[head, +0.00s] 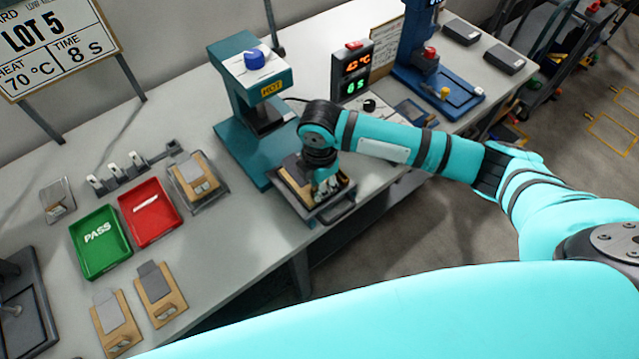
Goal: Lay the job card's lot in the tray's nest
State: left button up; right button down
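The job card (58,45) stands on legs at the upper left and reads LOT 5, heat 70 °C, time 8 s. The tray (341,211) with a dark handle sticks out at the front of the teal press marked HOT (262,88). A tan board with a grey piece (292,172) shows in the tray, partly hidden by my arm. My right gripper (327,187) points down over the tray, at or just above what lies there. Its fingers are small and partly hidden, so I cannot tell whether they hold anything. My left gripper is out of view.
Two tan boards with grey pieces (160,292) (116,322) lie at the front left; another sits on a stand (196,178). A green PASS bin (99,243) and red bin (151,212) are nearby. A display (352,72) and blue press (418,55) stand behind my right arm.

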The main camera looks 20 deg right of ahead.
jog(key=shift+f, duration=0.15)
jog(key=c, duration=1.3)
grip_release()
jog(key=shift+c, duration=0.2)
notch_tip(320, 180, up, 12)
jog(key=shift+r+b, duration=0.2)
jog(key=shift+b, duration=0.6)
jog(key=shift+f, duration=0.1)
